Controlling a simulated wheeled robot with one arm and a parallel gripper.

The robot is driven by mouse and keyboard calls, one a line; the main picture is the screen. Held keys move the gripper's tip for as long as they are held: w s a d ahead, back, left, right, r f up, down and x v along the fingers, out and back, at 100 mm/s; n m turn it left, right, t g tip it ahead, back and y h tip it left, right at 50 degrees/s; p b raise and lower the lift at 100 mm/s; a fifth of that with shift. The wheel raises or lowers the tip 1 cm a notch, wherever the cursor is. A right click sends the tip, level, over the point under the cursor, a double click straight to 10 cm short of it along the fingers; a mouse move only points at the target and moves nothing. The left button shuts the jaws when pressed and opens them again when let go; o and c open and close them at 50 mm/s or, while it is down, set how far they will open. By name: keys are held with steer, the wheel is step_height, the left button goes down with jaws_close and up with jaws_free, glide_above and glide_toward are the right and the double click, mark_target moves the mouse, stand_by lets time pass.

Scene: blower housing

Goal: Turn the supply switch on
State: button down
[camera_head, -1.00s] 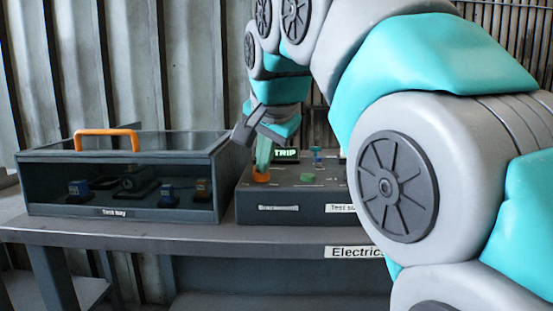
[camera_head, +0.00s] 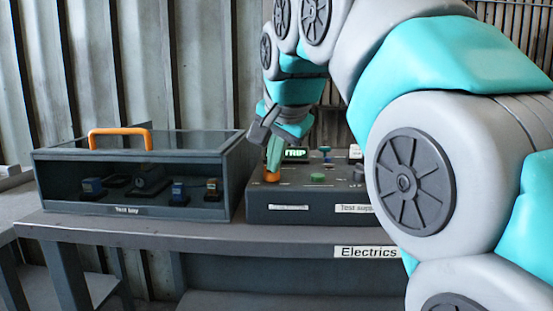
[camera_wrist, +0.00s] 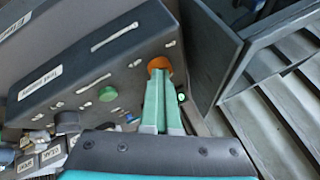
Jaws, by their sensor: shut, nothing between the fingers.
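The test supply box (camera_head: 310,207) stands on the bench, with a lit display reading TRIP (camera_head: 296,154) at its back. An orange knob (camera_head: 271,176) sits at the box's left end and a green button (camera_head: 317,177) to its right. Which control is the supply switch I cannot tell. My gripper (camera_head: 271,168) points down at the orange knob, its green fingers shut. In the wrist view my fingertips (camera_wrist: 161,76) are at the orange knob (camera_wrist: 159,63), touching or very close. The green button (camera_wrist: 107,94) is off to their left.
A test bay case (camera_head: 125,209) with a dark clear front and orange handle (camera_head: 119,131) stands close left of the box. Several small parts are inside. The bench (camera_head: 190,232) has a narrow bare front edge. My arm hides the box's right end.

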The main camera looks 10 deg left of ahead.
steer(key=shift+w+d+f, duration=0.1)
steer(key=shift+d+f, duration=0.2)
steer(key=shift+d, duration=0.15)
steer(key=s+f+v, duration=0.1)
steer(key=s+v, duration=0.1)
steer(key=v, duration=1)
steer(key=s+d+f+n+g+h, duration=0.1)
steer(key=s+d+f+g, duration=0.1)
steer(key=d+f, duration=0.45)
steer(key=s+d+f+g+h, duration=0.1)
steer(key=d+f, duration=0.2)
steer(key=f, duration=0.7)
steer(key=s+d+f+n+g+h, duration=0.1)
steer(key=s+d+f+g, duration=0.1)
steer(key=d+f, duration=0.45)
steer(key=s+d+f+n+g, duration=0.1)
steer(key=s+d+f, duration=0.1)
steer(key=s+f, duration=0.7)
steer(key=s+d+f+n+g, duration=0.1)
steer(key=s+d+f+g, duration=0.1)
steer(key=s+f, duration=0.7)
step_height(320, 180, down, 4)
steer(key=shift+s+d+f+g, duration=0.15)
steer(key=shift+s+d+g, duration=0.15)
steer(key=shift+d, duration=0.45)
